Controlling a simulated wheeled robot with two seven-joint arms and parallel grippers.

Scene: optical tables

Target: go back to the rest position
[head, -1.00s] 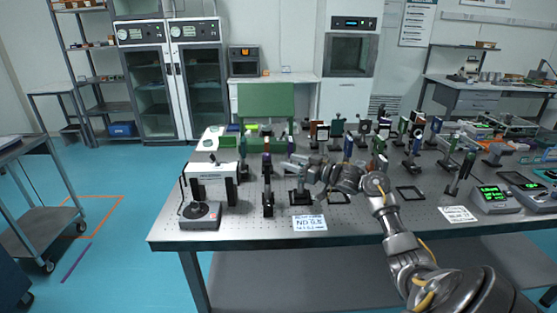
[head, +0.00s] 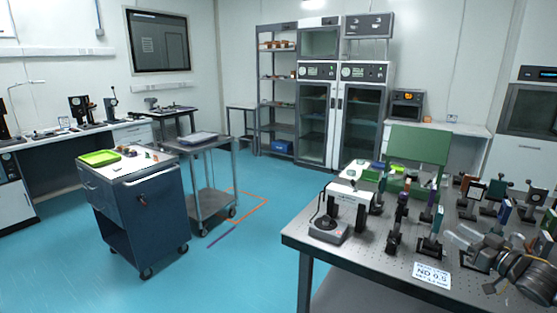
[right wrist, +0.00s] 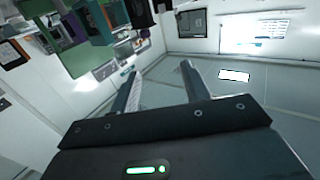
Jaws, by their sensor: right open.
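My right gripper (head: 462,238) is over the optical table (head: 345,252) at the right edge of the head view, with its arm cut off by the frame. It is close to the mounted optics and above the area beside a white "ND 0.5" label card (head: 432,275). In the right wrist view my right gripper (right wrist: 158,80) shows two fingers spread apart with nothing between them. The wrist picture is tilted, with table items at upper left. My left gripper is in neither view.
Several post-mounted optics (head: 397,225) stand near the gripper. A blue cart (head: 140,205) with a green tray (head: 100,157) and a grey cart (head: 208,175) stand left.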

